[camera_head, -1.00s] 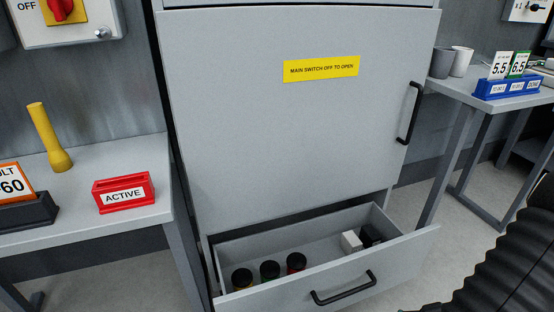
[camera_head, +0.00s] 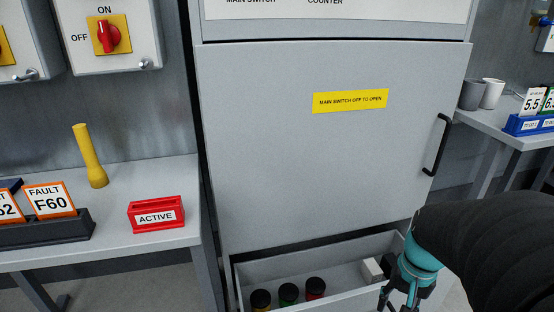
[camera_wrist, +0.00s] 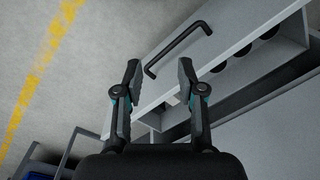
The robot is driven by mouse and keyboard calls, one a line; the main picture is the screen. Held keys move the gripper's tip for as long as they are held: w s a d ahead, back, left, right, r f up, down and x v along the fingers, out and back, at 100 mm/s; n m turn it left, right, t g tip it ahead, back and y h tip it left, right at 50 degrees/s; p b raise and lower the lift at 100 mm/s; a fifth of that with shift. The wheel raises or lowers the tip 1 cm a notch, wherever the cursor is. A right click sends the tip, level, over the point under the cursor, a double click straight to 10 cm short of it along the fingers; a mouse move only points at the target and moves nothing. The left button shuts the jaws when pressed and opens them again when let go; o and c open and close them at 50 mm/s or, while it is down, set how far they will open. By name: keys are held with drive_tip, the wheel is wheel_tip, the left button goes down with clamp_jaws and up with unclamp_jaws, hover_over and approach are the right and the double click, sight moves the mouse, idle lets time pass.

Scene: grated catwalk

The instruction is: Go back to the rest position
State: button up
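My gripper (camera_wrist: 158,75) is open and empty in the wrist view, its two fingers apart with nothing between them. In the head view it hangs at the lower right, in front of the right end of the open drawer (camera_head: 345,280), and hides part of it. The drawer's black handle (camera_wrist: 178,45) shows beyond the fingertips in the wrist view. My arm fills the lower right corner of the head view.
The grey cabinet door (camera_head: 300,170) is shut above the drawer, which holds black-capped jars (camera_head: 288,293) and a white box (camera_head: 372,270). The left table holds a red ACTIVE holder (camera_head: 156,214) and a yellow cylinder (camera_head: 88,157). Grey and white cups (camera_head: 474,95) stand on the right table.

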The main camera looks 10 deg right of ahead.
drive_tip(key=a+r+n+t+p, duration=0.2)
drive_tip(key=a+r+n+t, duration=0.3)
drive_tip(key=a+r, duration=0.8)
drive_tip(key=shift+s+a+r+n+h, duration=0.35)
drive_tip(key=shift+r+n, duration=0.1)
drive_tip(key=shift+n, duration=0.45)
drive_tip(key=shift+d, duration=0.1)
idle(2.9)
